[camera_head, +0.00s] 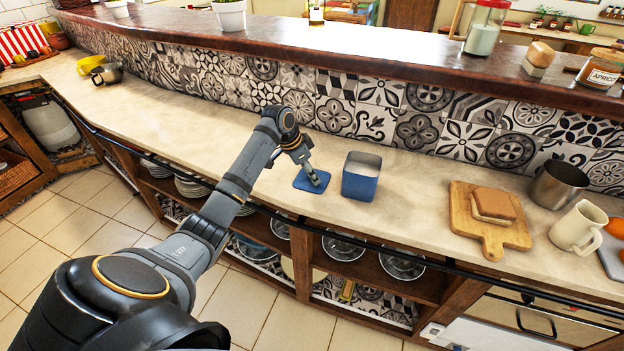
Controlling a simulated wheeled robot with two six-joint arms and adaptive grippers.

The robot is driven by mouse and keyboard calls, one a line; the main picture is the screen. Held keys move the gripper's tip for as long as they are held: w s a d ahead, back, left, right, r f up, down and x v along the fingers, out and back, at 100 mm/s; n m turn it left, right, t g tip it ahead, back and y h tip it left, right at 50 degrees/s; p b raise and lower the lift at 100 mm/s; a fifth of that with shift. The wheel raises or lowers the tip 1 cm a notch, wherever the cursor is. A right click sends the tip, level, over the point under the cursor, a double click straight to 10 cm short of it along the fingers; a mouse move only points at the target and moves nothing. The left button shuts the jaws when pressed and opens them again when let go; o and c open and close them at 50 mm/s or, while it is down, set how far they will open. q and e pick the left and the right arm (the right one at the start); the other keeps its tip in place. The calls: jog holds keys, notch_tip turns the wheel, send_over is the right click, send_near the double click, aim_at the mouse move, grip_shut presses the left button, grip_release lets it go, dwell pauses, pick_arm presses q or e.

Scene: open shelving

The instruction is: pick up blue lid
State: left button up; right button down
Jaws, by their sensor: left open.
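The blue lid (302,184) is a flat square piece lying on the pale counter near its front edge. My left gripper (316,184) points down at the lid, with its fingertips over the lid's right part. The jaws are open; whether the fingertips touch the lid is too small to tell. A blue square container (360,178) with white contents stands just right of the lid, its top uncovered. My right gripper is not in view.
A cutting board (513,236) with a sandwich-like block, a metal pot (557,186) and a cream mug (578,228) stand to the right. A raised ledge (300,45) runs behind. The counter (200,130) left of my gripper is clear.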

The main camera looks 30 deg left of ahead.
pick_arm(q)
grip_shut()
notch_tip(320, 180, up, 10)
jog(key=shift+b, duration=0.3)
